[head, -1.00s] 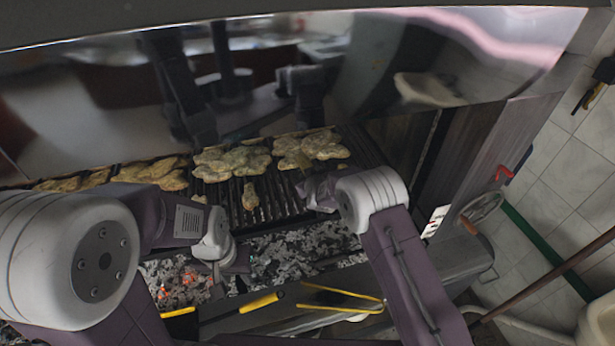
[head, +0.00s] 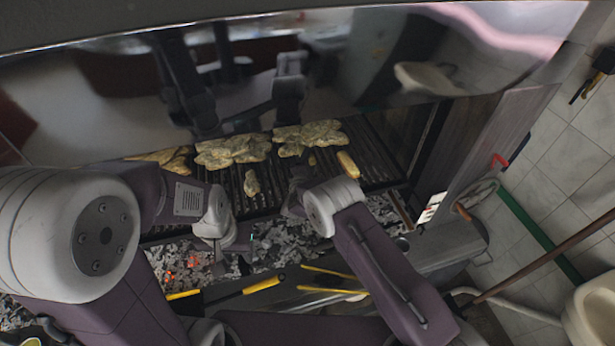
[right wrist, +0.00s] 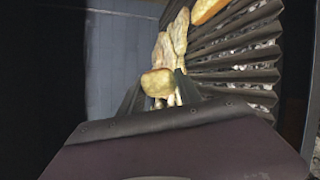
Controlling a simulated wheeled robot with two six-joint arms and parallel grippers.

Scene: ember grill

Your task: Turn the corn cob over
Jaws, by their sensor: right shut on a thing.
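A short, golden, elongated piece that looks like the corn cob (head: 348,164) lies on the right part of the grill grate (head: 375,165). It seems to show at the top of the right wrist view (right wrist: 208,10). My right gripper (head: 297,176) is over the front of the grate, left of that piece. In the right wrist view my right gripper (right wrist: 158,97) is shut on a small yellowish-brown piece (right wrist: 158,82); I cannot tell surely what it is. My left gripper (head: 222,255) hangs low over the coals, and its jaws are not clear.
Chicken pieces (head: 235,150) lie along the back of the grate, and a small browned piece (head: 251,183) lies in front of them. Coals (head: 275,245) glow below. Yellow-handled tools (head: 264,285) lie on the front ledge. The hood stands close behind.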

